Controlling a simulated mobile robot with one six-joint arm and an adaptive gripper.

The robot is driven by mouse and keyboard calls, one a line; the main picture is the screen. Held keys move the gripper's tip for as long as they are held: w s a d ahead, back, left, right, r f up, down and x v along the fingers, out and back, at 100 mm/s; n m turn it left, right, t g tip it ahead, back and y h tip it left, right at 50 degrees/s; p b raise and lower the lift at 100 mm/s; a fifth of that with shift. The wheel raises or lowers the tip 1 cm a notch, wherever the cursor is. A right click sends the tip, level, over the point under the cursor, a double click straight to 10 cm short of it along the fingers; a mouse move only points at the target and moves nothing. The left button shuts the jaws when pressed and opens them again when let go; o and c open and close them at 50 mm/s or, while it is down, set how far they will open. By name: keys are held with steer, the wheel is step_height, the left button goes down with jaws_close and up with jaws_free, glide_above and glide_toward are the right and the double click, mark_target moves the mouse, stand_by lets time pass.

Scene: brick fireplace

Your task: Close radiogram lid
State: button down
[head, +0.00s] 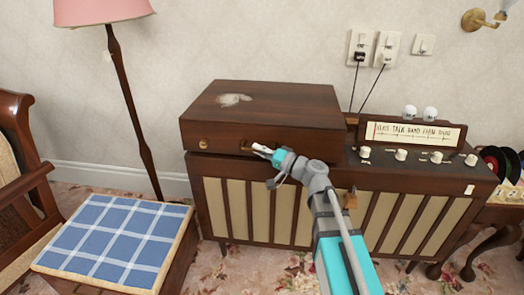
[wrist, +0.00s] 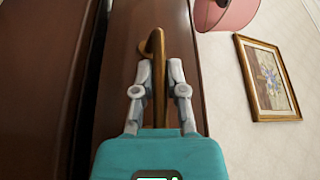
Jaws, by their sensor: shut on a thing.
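The radiogram is a dark wooden cabinet (head: 330,205) with cream slatted panels. Its box-shaped lid (head: 225,125) lies level, or nearly so, over the left part; I cannot tell whether a thin gap remains beneath it. A pale patch shows on the lid's top. My gripper (head: 258,147) is at the middle of the lid's front face. In the wrist view, the fingers of my gripper (wrist: 156,85) are shut on the brass handle (wrist: 155,45), which stands out between them. The lid's wood (wrist: 122,60) shows behind the handle. The gripper partly hides the handle in the head view.
A lit-looking dial panel (head: 415,133) and several knobs are right of the lid. A pink floor lamp (head: 125,100) and a blue checked stool (head: 115,240) stand at left. Records (head: 500,162) lie at far right. Carpet shows between stool and cabinet.

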step_height(320, 180, down, 3)
steer(key=shift+s+b, duration=0.1)
steer(key=shift+b, duration=1.05)
steer(key=c, duration=0.7)
jaws_free()
steer(key=shift+w+f, duration=0.15)
steer(key=shift+w, duration=0.05)
steer(key=shift+s, duration=0.2)
